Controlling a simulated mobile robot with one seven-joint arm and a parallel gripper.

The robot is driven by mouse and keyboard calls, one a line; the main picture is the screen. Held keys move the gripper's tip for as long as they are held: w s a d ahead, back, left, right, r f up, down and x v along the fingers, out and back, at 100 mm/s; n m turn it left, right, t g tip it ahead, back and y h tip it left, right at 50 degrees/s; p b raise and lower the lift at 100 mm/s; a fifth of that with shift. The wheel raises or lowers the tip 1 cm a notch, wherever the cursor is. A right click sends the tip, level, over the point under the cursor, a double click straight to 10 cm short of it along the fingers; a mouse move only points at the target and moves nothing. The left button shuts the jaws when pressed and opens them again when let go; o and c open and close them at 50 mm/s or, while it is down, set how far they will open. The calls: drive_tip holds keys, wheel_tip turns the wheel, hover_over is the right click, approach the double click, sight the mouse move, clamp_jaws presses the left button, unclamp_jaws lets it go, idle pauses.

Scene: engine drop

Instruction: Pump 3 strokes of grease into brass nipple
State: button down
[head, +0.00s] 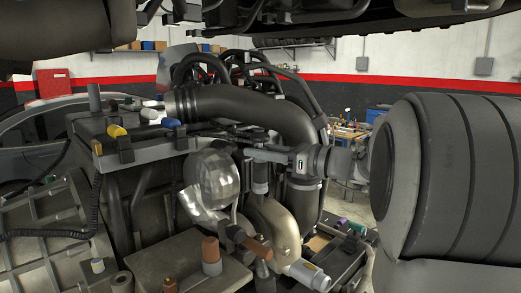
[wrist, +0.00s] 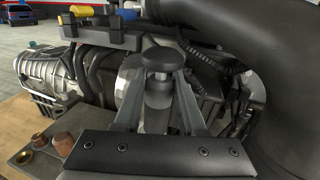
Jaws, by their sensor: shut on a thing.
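My gripper (head: 268,156) reaches in from the right in the head view, over the middle of the engine. In the wrist view my gripper (wrist: 158,90) has its two fingers closed on a grey upright cylinder (wrist: 158,98) with a round black cap. That cylinder also shows in the head view (head: 260,180), below the fingers. I cannot tell for sure that it is a grease pump. A small brass-coloured ring-like piece (wrist: 23,157) lies at the lower left of the wrist view, apart from my gripper. I cannot tell whether it is the brass nipple.
A large black hose (head: 250,105) arches over the engine and fills the right of the wrist view. A copper-coloured cylinder (head: 211,250) stands on a flat block at the front. A dark tray with coloured caps (head: 125,145) is at upper left. A red box (head: 53,82) hangs behind.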

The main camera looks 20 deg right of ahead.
sight(266, 189)
drive_tip(key=shift+f+b, duration=2.45)
drive_tip(key=shift+f, duration=1.3)
drive_tip(key=shift+f+b, duration=0.4)
drive_tip(key=shift+f, duration=0.3)
drive_tip(key=shift+r+p, duration=0.55)
drive_tip(key=shift+r, duration=0.05)
drive_tip(key=shift+f, duration=0.5)
drive_tip(key=shift+r, duration=0.5)
drive_tip(key=shift+f, duration=0.6)
idle(1.4)
